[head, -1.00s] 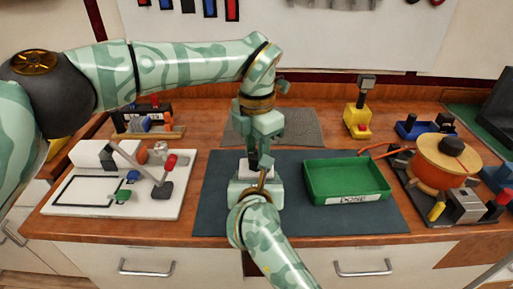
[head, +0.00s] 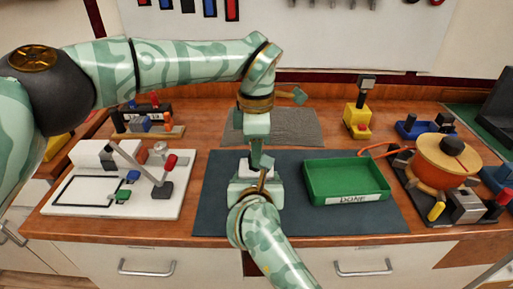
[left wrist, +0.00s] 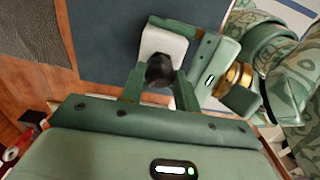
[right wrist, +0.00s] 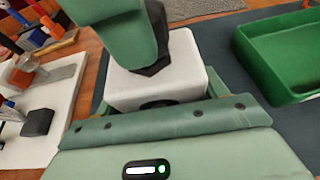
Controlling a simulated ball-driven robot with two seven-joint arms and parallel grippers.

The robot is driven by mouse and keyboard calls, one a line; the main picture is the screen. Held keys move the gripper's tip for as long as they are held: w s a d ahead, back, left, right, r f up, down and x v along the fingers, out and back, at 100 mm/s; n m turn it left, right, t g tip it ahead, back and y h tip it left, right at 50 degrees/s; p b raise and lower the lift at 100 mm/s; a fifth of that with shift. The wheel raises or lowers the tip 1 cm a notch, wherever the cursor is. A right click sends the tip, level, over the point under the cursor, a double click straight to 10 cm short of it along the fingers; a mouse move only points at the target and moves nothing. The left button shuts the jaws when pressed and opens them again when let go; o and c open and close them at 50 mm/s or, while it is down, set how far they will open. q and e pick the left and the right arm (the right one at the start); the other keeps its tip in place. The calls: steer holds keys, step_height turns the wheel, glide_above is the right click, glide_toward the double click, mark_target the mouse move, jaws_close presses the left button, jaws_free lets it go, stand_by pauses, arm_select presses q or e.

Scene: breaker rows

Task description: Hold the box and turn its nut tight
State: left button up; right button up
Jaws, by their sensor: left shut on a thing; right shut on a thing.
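The white box (right wrist: 160,90) stands upright over the dark mat, with a black nut (left wrist: 160,70) on its top. In the head view, the box (head: 246,167) is mostly hidden by my grippers. My right gripper (head: 256,182) is shut on the box from the front side, and its jaws flank the box in the right wrist view. My left gripper (left wrist: 160,80) comes down from above and is shut on the nut, one finger on each side. The nut's thread is hidden, so I cannot see how tight it sits.
A green tray (head: 345,197) labelled DONE stands to the right on the dark mat (head: 215,215). A white board (head: 70,209) with a lever lies to the left. An orange pot-shaped device (head: 445,160) and a yellow block (head: 357,121) are farther right.

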arm_select(q)
steer(key=shift+w+a, duration=0.1)
steer(key=shift+w, duration=0.05)
arm_select(e)
steer(key=shift+d, duration=0.1)
arm_select(q)
steer(key=o, duration=1)
step_height(320, 180, up, 12)
stand_by(0.3)
arm_select(e)
steer(key=o, duration=1.4)
